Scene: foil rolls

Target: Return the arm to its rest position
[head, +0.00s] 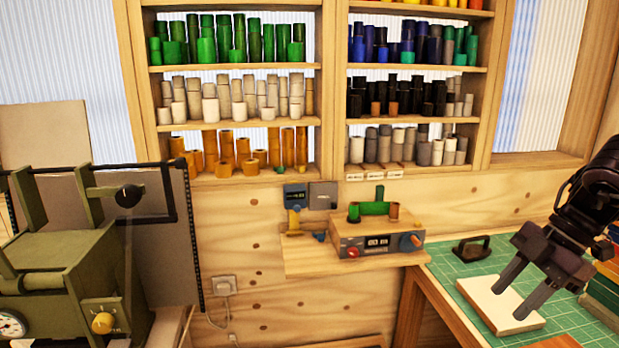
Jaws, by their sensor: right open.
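My right gripper (518,285) comes in from the right edge of the head view. Its two dark fingers are apart and point down and to the left. It is open with nothing between the fingers. It shows in front of a pale cream block (505,304) on the green cutting mat; I cannot tell how high above the block it is. My left gripper is not in view.
A wooden bench with a green gridded mat (458,272) carries a dark handled tool (472,249). A small shelf (300,262) holds a device with knobs (376,240). Foil rolls (240,100) fill wall shelves. A green machine (65,275) stands at left.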

